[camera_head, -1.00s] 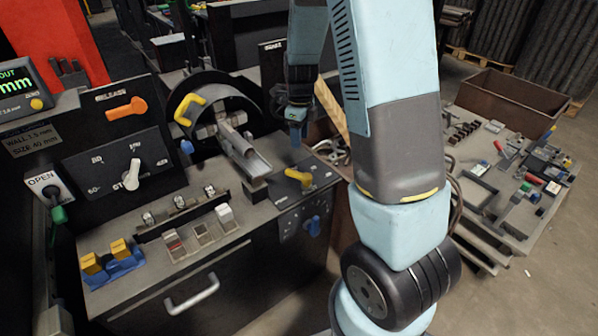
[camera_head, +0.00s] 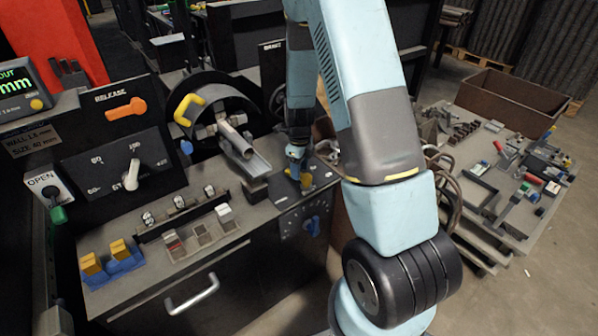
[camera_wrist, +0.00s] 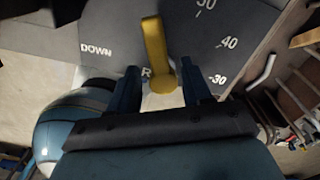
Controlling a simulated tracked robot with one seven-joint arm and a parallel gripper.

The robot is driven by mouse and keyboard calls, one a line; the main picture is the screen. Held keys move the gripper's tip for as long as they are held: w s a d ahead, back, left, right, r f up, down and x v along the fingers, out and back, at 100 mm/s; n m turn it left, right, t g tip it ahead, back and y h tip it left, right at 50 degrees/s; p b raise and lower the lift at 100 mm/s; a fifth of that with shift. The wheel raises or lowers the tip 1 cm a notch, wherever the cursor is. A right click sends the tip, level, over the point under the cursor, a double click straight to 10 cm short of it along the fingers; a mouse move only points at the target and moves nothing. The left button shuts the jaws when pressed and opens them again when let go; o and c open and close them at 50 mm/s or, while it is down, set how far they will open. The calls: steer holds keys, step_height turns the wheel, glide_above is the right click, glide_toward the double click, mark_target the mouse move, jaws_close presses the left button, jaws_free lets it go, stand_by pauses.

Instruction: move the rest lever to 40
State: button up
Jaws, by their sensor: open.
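The yellow lever (camera_wrist: 154,45) stands out from a dark plate (camera_wrist: 105,25) in the wrist view. The plate is marked DOWN on the left and 50, 40 and 30 on the right. A word starting with R is mostly hidden behind the lever. The lever's long arm points up the picture, between DOWN and the numbers. My gripper (camera_wrist: 159,68) is open, with one finger on each side of the lever's rounded lower end, and gaps show at both sides. In the head view my gripper (camera_head: 298,160) is low over the lever (camera_head: 306,181), partly hiding it.
A metal trough (camera_head: 245,155) and a yellow handle (camera_head: 186,108) are left of my gripper. An orange release lever (camera_head: 127,109) and white dial (camera_head: 131,175) are farther left. A cluttered side table (camera_head: 500,230) is right.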

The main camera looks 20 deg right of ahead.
steer(key=shift+f, duration=0.85)
steer(key=shift+c, duration=0.5)
jaws_close()
steer(key=shift+d, duration=0.1)
